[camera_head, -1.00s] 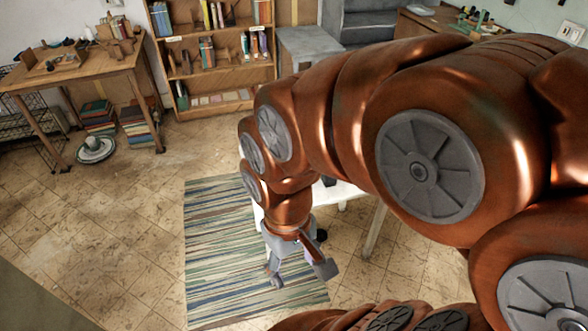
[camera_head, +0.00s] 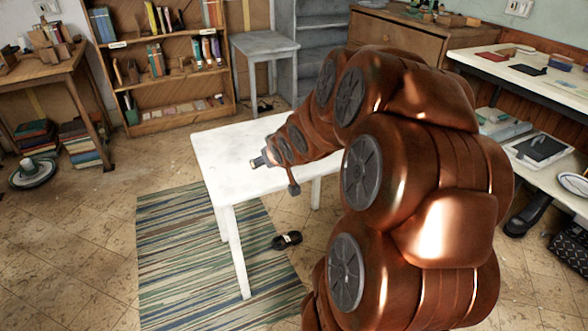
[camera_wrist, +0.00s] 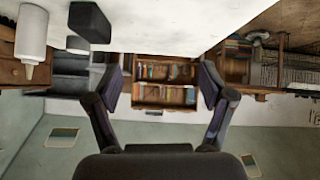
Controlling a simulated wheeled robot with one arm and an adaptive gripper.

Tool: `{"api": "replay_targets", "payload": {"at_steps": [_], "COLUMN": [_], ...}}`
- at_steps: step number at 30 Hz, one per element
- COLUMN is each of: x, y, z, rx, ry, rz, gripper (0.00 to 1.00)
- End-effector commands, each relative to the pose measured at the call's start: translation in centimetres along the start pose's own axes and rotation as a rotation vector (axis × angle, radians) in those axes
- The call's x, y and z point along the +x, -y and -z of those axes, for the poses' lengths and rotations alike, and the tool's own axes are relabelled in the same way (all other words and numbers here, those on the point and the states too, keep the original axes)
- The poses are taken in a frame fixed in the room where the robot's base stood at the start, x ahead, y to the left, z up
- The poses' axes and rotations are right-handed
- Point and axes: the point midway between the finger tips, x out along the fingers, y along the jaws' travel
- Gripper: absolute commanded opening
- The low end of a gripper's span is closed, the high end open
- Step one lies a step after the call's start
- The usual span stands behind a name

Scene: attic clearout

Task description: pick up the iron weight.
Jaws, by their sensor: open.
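No object is clearly recognisable as the iron weight. In the wrist view, which shows the room upside down, a dark block (camera_wrist: 90,20) stands on the white table (camera_wrist: 165,25), off to the left of my fingers and apart from them. It may be the weight; my arm seems to hide it in the head view. My gripper (camera_wrist: 160,74) is open, with nothing between its fingers. In the head view my gripper (camera_head: 260,161) is low over the left part of the white table (camera_head: 222,146).
A white bottle (camera_wrist: 31,38) stands near the block in the wrist view. A small black object (camera_head: 287,240) lies on the floor by the striped rug (camera_head: 180,260). A bookcase (camera_head: 180,115) and a grey side table (camera_head: 262,45) stand behind. The white table's left part looks clear.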

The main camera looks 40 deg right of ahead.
Motion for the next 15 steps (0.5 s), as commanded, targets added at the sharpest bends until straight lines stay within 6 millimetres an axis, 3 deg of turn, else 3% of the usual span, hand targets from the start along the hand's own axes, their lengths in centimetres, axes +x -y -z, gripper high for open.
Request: {"api": "replay_targets", "payload": {"at_steps": [1,6,11,15], "x": [2.5,6.6,9.2,9.9], "y": [-1.2,-5.0,-8.5,-10.8], "z": [-1.4,-2.1,-3.0,-3.4], "rx": [0.016,0.054,0.083,0.103], "ry": [-0.044,-0.214,-0.371,-0.481], "rz": [-0.006,-0.011,-0.015,-0.016], "gripper": [0.81,0.81,0.81,0.81]}}
